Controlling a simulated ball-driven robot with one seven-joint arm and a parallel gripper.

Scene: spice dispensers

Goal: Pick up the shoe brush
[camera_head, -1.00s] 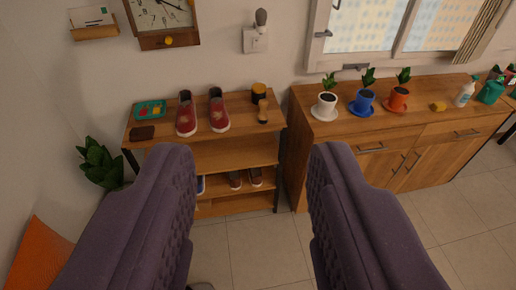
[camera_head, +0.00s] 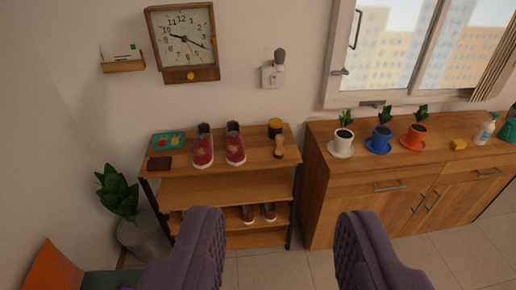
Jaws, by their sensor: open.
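The shoe brush (camera_head: 279,146) appears to be the small item with a tan wooden handle on the right side of the shoe rack's top shelf (camera_head: 230,176). It stands just in front of a dark round tin with a yellow band (camera_head: 275,128) and right of a pair of red shoes (camera_head: 220,146). My gripper (camera_head: 280,250) shows as two purple padded fingers at the bottom of the view. It is open and empty, with floor visible between the fingers. It is well short of the rack and apart from the brush.
A green tray (camera_head: 168,141) and a dark brown flat item (camera_head: 158,163) lie at the shelf's left. A wooden cabinet (camera_head: 350,178) with potted plants stands close on the right. A potted plant (camera_head: 120,195) is at left. A clock (camera_head: 184,42) hangs above.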

